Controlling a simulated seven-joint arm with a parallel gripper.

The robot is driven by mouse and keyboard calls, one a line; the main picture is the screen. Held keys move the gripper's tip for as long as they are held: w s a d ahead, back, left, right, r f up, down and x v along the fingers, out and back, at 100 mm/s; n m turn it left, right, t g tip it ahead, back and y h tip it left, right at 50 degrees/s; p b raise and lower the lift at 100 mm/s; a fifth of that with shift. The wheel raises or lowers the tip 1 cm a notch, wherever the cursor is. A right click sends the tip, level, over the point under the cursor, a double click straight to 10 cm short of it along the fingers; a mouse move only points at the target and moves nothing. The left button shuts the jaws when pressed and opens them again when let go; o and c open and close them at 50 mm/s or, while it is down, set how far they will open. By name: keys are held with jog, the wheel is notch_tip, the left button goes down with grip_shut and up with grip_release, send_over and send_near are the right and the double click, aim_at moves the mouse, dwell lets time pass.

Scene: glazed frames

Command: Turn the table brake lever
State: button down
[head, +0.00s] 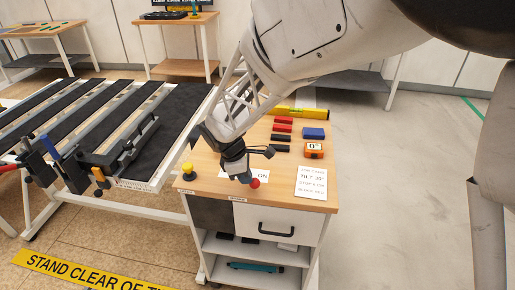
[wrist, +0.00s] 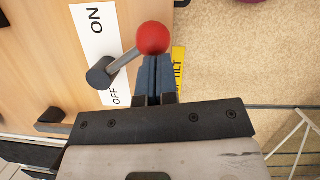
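The brake lever shows in the wrist view as a grey arm (wrist: 123,61) on a round dark pivot (wrist: 99,75), with a red ball knob (wrist: 152,38) at its end. It slants from the pivot toward the upper right, beside a white plate (wrist: 96,40) marked ON and OFF. In the head view the red knob (head: 255,183) is near the cart top's front edge. My gripper (wrist: 158,68) has its fingers together, with their tips at the knob's lower side. I cannot tell whether they touch it. In the head view my gripper (head: 243,179) points down just left of the knob.
A yellow knob (head: 189,169) stands at the cart's left corner. A slatted table (head: 170,150) stands left.

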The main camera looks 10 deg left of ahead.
jog(key=shift+s+a+f, duration=0.2)
jog(key=shift+s+a, duration=0.1)
jog(key=shift+a, duration=0.35)
jog(key=a+r, duration=0.1)
jog(key=a, duration=0.1)
jog(key=shift+s+a+r, duration=0.15)
jog(key=shift+a+r, duration=0.25)
jog(key=v, duration=0.9)
jog(key=shift+r, duration=0.2)
jog(key=shift+d, duration=0.1)
